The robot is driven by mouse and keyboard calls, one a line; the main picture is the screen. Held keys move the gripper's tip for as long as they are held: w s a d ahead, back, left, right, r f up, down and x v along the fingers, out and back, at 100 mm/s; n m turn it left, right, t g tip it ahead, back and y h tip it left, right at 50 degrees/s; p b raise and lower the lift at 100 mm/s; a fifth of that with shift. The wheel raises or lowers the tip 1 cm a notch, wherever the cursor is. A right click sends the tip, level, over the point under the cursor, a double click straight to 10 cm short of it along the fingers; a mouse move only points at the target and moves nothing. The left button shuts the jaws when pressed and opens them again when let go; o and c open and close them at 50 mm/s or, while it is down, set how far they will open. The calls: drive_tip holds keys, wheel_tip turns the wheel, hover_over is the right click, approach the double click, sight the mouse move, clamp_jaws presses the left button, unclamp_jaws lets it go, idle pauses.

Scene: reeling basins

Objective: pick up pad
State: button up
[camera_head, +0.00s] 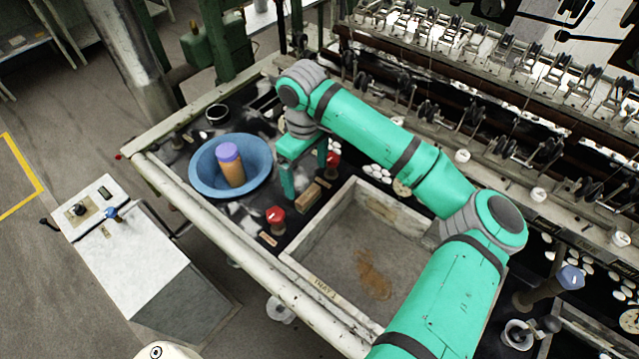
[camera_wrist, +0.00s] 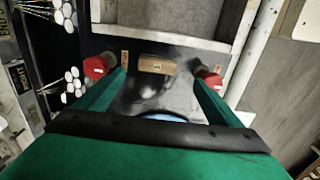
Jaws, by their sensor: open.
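The pad appears to be a small brown block (camera_head: 308,196) lying on the dark bench top between two red knobs, beside the tray. In the wrist view the block (camera_wrist: 156,65) lies crosswise ahead of the fingertips, roughly midway between them. My gripper (camera_head: 306,184) is open and empty, pointing down over the bench close to the block. In the wrist view its two green fingers (camera_wrist: 160,80) are spread wider than the block. I see no contact with the block; the exact height above it is hard to tell.
Red knobs (camera_head: 275,216) (camera_head: 332,160) stand near either end of the block. A blue basin (camera_head: 202,190) holding an orange cylinder with a purple top (camera_head: 231,165) stands to the left. A grey tray (camera_head: 318,285) lies to the right. Reeling machinery (camera_head: 480,70) lines the back.

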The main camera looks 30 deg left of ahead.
drive_tip(key=shift+w+f, duration=0.25)
drive_tip(key=shift+f, duration=0.1)
hover_over(308, 194)
wheel_tip(308, 194, down, 4)
drive_tip(key=shift+d+f, duration=0.15)
drive_tip(key=shift+f, duration=2.9)
drive_tip(key=c, duration=1.2)
